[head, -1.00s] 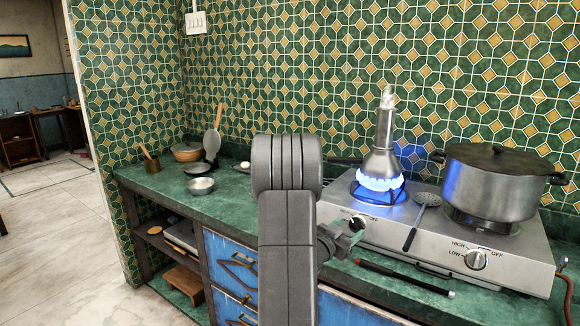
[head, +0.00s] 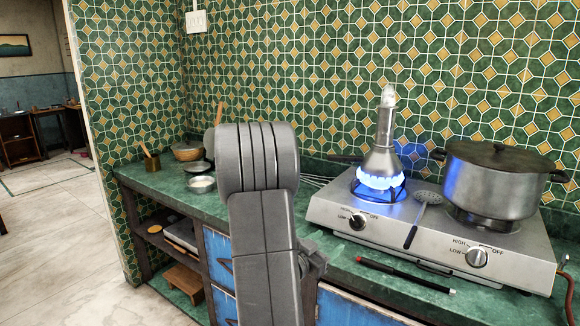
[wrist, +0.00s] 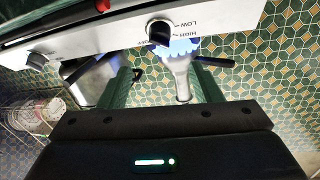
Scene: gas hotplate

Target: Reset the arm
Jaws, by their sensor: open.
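My arm stands in the lower middle of the head view, and only a small part of my gripper (head: 313,262) shows beside it, in front of the hotplate. In the wrist view my gripper's two fingers (wrist: 164,78) are apart with nothing held between them. The silver gas hotplate (head: 330,207) is on the green counter. Its left knob (head: 357,221) is clear of my gripper; it also shows in the wrist view (wrist: 158,32). A blue flame (head: 380,181) burns under a metal moka-like pot (head: 382,155) on the left burner.
A large lidded pot (head: 492,185) stands on the right burner, above the right knob (head: 477,257). A slotted spoon (head: 427,197) lies on the hotplate. A black stick (head: 405,275) lies on the counter (head: 345,250) in front. Bowls (head: 201,184) stand at the back left.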

